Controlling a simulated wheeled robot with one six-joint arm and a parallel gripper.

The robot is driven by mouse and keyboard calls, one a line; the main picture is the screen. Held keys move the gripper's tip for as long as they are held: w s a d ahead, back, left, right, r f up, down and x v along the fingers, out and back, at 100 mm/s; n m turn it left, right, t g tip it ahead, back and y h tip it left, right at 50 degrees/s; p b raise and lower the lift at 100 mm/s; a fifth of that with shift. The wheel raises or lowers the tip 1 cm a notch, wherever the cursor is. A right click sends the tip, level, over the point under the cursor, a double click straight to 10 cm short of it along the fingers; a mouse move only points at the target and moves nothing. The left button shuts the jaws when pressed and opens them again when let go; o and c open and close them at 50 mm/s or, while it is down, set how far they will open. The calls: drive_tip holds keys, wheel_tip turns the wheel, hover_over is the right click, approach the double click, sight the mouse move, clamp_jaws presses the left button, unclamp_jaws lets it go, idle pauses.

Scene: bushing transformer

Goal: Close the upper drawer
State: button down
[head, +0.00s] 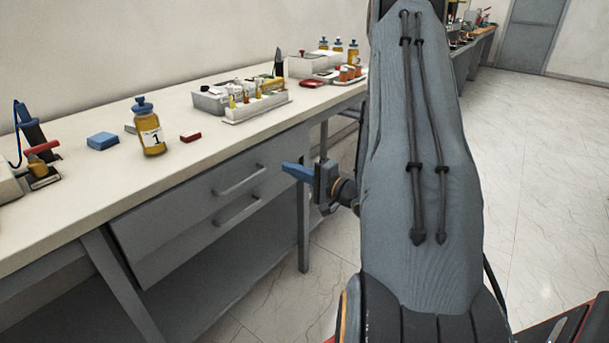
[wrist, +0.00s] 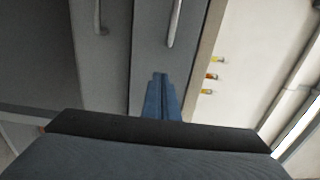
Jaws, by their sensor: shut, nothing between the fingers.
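The upper drawer (head: 190,199) is a grey front with a bar handle (head: 240,181), just under the bench top. It looks flush or nearly flush with the cabinet, and I cannot make out a clear gap. In the wrist view the upper drawer (wrist: 150,50) lies ahead, with its handle (wrist: 174,24) at the top. The lower drawer (head: 185,244) is below it, with its own handle (head: 238,211). My gripper (head: 286,168) has blue fingers, shut and empty, pointing at the drawer fronts right of the handles. The fingers also show in the wrist view (wrist: 160,76); contact cannot be told.
The white bench top (head: 90,190) carries a yellow bottle (head: 152,138), a blue box (head: 102,141), a small red box (head: 190,137) and a vial rack (head: 256,107). A bench leg (head: 303,225) stands right of the drawers. The floor at right is clear.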

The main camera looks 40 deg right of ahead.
sight(269, 159)
drive_tip(key=shift+x, duration=2.6)
drive_tip(key=shift+w, duration=0.1)
drive_tip(key=x, duration=0.3)
drive_tip(key=shift+w+a, duration=0.2)
drive_tip(key=shift+w, duration=0.05)
drive_tip(key=shift+w+r, duration=0.1)
drive_tip(key=shift+w, duration=0.2)
drive_tip(key=shift+s, duration=0.1)
drive_tip(key=shift+s+p, duration=0.25)
drive_tip(key=shift+p, duration=0.2)
drive_tip(key=v, duration=1.3)
drive_tip(key=shift+s+d+p, duration=0.2)
drive_tip(key=shift+s+p, duration=0.15)
